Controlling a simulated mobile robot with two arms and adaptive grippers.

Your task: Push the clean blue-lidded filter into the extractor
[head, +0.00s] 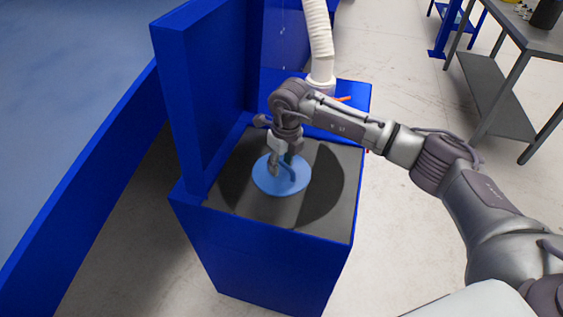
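The blue extractor (270,250) is a box with a grey top face, a tall blue panel at its left and a white hose at its back. The filter's round light-blue lid (300,184) shows at the middle of the grey top, with dark curved areas to its left and right. How deep the filter sits is hidden. My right gripper (281,171) points down over the lid, with its fingertips at or just above it. Whether the fingers are closed, or hold part of the lid, is unclear. My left gripper is out of view.
The tall blue panel (205,100) stands close to the left of my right gripper. The white ribbed hose (318,40) rises behind it. A grey workbench (535,38) stands at the far right. The pale floor between the extractor and the bench is clear.

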